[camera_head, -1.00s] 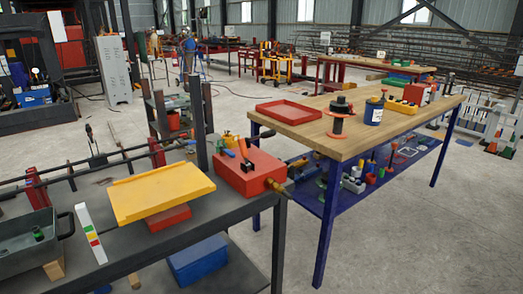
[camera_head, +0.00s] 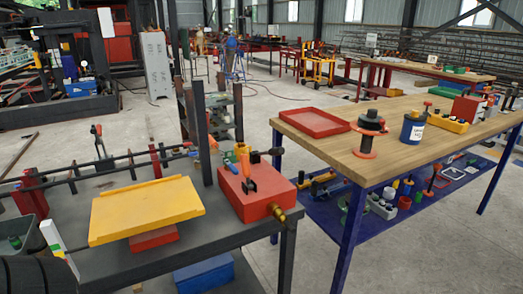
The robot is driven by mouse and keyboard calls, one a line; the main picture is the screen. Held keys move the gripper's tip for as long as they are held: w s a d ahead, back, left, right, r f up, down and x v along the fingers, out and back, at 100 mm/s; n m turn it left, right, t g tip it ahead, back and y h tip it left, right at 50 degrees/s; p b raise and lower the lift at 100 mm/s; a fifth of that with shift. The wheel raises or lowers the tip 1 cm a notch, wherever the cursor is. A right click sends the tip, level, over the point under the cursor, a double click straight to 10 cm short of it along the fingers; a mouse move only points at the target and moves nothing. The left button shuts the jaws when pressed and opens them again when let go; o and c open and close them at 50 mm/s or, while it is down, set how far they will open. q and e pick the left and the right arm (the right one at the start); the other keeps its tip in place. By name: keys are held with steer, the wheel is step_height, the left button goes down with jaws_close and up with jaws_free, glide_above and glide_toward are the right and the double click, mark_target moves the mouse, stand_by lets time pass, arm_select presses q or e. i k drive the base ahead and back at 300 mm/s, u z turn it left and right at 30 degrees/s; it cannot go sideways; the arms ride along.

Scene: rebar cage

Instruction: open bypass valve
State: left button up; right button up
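A red box-shaped unit (camera_head: 258,195) sits at the right end of the dark workbench (camera_head: 225,240). A brass fitting (camera_head: 277,212) sticks out low on its right front corner. On top are a small black lever with an orange part (camera_head: 246,172), a blue-handled piece (camera_head: 231,167) and a dark cylindrical knob (camera_head: 268,155). I cannot tell for sure which of these is the bypass valve. A dark rounded shape, likely part of my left arm, cuts into the bottom left corner. Neither gripper's fingers show, and nothing of mine touches the red unit.
A yellow tray (camera_head: 145,208) on a red block (camera_head: 154,240) stands left of the red unit. A dark upright post (camera_head: 201,135) rises behind it. A wood-topped blue table (camera_head: 385,155) stands to the right with a red tray (camera_head: 315,122), a spool and a blue can (camera_head: 412,127).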

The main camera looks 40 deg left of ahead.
mark_target(232, 168)
steer(key=i, duration=0.5)
steer(key=u, duration=1.15)
